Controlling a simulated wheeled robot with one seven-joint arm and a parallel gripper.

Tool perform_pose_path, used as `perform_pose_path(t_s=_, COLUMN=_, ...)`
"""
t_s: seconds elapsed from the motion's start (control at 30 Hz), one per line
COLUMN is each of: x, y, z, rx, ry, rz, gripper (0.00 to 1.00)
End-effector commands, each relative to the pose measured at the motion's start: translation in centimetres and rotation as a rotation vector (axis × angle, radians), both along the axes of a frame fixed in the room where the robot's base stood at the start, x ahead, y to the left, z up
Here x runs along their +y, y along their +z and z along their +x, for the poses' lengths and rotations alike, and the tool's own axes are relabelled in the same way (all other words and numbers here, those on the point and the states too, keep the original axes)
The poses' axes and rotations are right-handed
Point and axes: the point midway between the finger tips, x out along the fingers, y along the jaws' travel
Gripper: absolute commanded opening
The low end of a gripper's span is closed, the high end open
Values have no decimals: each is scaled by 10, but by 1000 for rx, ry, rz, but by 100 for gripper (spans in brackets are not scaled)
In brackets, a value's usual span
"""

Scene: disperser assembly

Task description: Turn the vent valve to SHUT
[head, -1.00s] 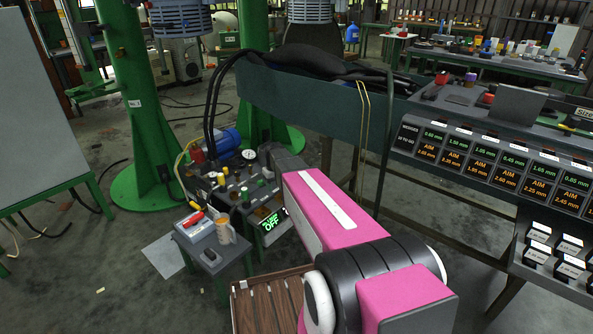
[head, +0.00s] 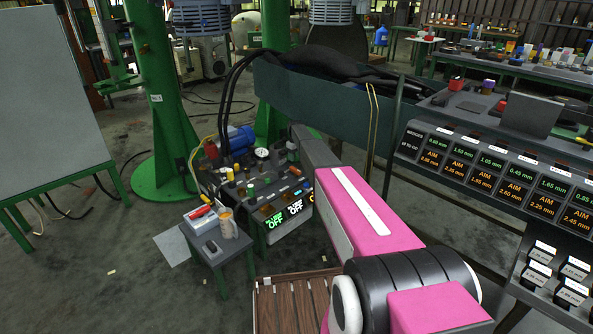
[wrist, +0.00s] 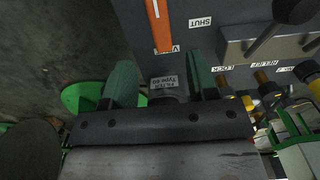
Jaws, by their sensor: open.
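In the wrist view an orange lever (wrist: 158,25) stretches from the top edge down to a label starting with "V", the rest of which I cannot read. It looks like the vent valve's handle. A "SHUT" label (wrist: 200,21) is on the grey panel to its right, apart from the lever. My gripper (wrist: 161,65) is open, with two green fingers on either side of a "FILTER" label (wrist: 163,83). The lever's end lies just beyond the gap between the fingertips; no contact shows. In the head view my arm hides the gripper.
Yellow fittings and a metal block with a dark handle (wrist: 284,30) sit right of the fingers. The valve console (head: 250,190) has lit "OFF" displays (head: 274,228). A small table (head: 212,250) with tools stands beside it. A long bench (head: 500,160) stands right.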

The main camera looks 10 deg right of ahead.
Motion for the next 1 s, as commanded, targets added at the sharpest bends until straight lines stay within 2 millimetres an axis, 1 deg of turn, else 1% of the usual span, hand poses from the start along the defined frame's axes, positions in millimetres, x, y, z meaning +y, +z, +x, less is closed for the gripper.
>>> perform_pose_path(t_s=0.03, x=0, y=-9, z=0, rx=1, ry=0, rz=0, gripper=53)
perform_pose_path(t_s=0.17, x=0, y=-30, z=1, rx=2, ry=-1, rz=0, gripper=53)
perform_pose_path(t_s=0.3, x=0, y=-56, z=1, rx=2, ry=-1, rz=0, gripper=53)
perform_pose_path(t_s=0.5, x=0, y=-83, z=0, rx=1, ry=-1, rz=0, gripper=53)
perform_pose_path(t_s=0.63, x=0, y=-89, z=0, rx=1, ry=-1, rz=-1, gripper=53)
perform_pose_path(t_s=0.83, x=0, y=-89, z=0, rx=0, ry=-1, rz=0, gripper=53)
perform_pose_path(t_s=0.87, x=0, y=-89, z=0, rx=0, ry=-1, rz=0, gripper=50)
perform_pose_path(t_s=0.9, x=0, y=-89, z=0, rx=0, ry=-1, rz=0, gripper=37)
perform_pose_path(t_s=0.97, x=0, y=-89, z=0, rx=0, ry=-1, rz=0, gripper=17)
perform_pose_path(t_s=1.0, x=0, y=-89, z=0, rx=0, ry=-1, rz=0, gripper=4)
